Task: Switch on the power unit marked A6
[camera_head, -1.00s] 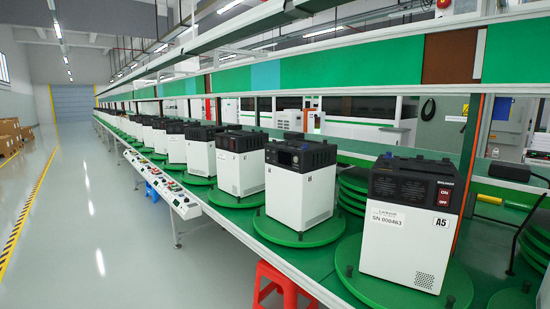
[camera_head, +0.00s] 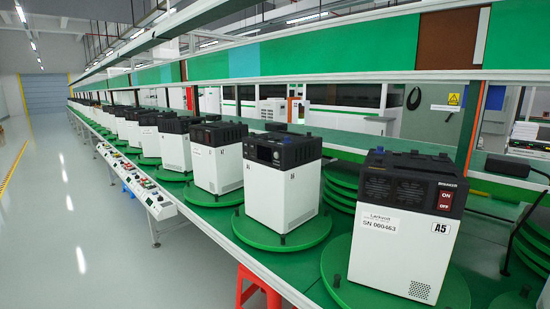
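The nearest power unit (camera_head: 403,230) is a white box with a black top on a green turntable, at the right. Its labels read A5 and SN 000463, and it has a red ON/OFF switch (camera_head: 446,198) on its right face. A second unit (camera_head: 282,182) stands to its left, turned so another face shows; its small marking is too small to read. Several more units recede along the line to the left. No A6 label is legible in view. Neither of my grippers is in view.
Each near unit stands on a round green turntable (camera_head: 345,288) on the long bench. A control panel (camera_head: 158,203) with buttons runs along the bench's left side. A red stool (camera_head: 258,287) stands below the front edge. The grey floor (camera_head: 60,240) at left is open.

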